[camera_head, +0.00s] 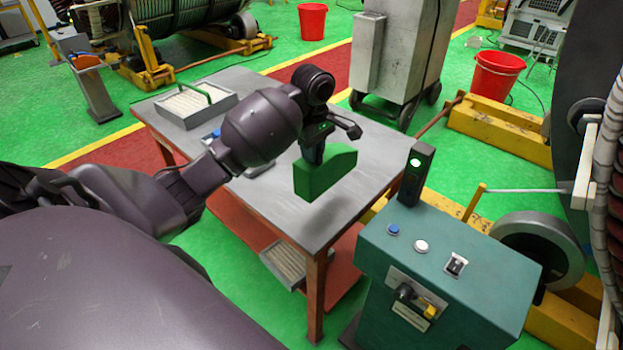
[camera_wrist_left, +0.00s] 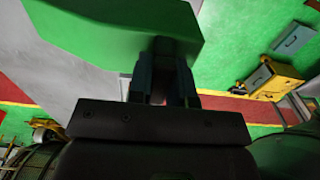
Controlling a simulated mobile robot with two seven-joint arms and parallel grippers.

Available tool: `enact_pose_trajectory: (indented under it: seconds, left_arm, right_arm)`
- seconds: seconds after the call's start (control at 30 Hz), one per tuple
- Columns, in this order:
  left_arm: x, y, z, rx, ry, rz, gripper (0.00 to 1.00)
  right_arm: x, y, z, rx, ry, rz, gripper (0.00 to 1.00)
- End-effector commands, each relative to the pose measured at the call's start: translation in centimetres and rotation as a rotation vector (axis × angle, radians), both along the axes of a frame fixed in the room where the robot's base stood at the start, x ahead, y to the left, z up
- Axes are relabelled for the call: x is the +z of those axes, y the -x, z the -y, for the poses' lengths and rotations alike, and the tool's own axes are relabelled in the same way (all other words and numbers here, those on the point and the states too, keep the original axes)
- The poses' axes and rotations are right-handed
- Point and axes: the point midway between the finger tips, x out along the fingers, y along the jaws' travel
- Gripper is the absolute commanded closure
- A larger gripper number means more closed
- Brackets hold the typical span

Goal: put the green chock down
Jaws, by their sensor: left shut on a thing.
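The green chock (camera_head: 322,176) is a wedge-shaped block over the front right part of the grey table (camera_head: 325,216). My left gripper (camera_head: 312,150) is shut on its upper part from above. The chock's underside looks close to the tabletop, and I cannot tell whether it touches. In the left wrist view the chock (camera_wrist_left: 110,32) fills the top, with the left gripper's fingers (camera_wrist_left: 162,75) against it. My right gripper is not in view.
A grey tray with a green handle (camera_head: 196,104) stands at the table's back left. A blue item (camera_head: 212,134) lies partly behind my arm. A green control box (camera_head: 440,270) with a dark post (camera_head: 415,176) stands right of the table. The table's front right is bare.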

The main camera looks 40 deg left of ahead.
Motion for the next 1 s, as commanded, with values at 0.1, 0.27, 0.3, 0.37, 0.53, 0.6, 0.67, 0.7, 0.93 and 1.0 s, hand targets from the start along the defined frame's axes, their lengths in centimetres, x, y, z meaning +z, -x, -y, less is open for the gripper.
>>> enact_pose_trajectory:
  seconds: [0.1,0.27,0.3,0.37,0.53,0.6,0.67,0.7,0.93,1.0]
  left_arm:
    - [-1.8,-0.1,0.2,0.001,0.005,0.003,1.00]
    - [-3.6,0.0,0.1,0.000,0.005,0.002,1.00]
    - [-4.0,0.0,0.2,0.001,0.006,0.000,1.00]
    - [-4.7,0.0,0.1,0.002,0.005,0.002,1.00]
    - [-5.8,-0.1,0.1,0.000,0.001,0.005,1.00]
    - [-6.0,-0.1,0.0,0.000,0.000,0.004,1.00]
    - [-6.1,-0.1,0.0,0.000,0.000,0.004,1.00]
    - [-6.3,-0.1,0.0,0.000,0.000,0.004,1.00]
    - [-8.4,0.0,0.0,-0.001,0.000,-0.002,1.00]
    - [-9.2,0.0,0.0,0.000,-0.001,-0.001,1.00]
  right_arm:
    - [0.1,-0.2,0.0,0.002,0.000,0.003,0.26]
    - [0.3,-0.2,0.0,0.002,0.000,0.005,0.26]
    - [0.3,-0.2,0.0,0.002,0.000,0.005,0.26]
    - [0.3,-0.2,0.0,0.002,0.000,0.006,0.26]
    - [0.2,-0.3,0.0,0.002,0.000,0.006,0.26]
    - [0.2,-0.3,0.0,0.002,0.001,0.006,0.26]
    - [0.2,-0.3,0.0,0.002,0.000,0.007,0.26]
    - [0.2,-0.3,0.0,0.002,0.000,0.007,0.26]
    - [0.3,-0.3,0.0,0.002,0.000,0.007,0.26]
    - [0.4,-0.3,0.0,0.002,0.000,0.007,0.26]
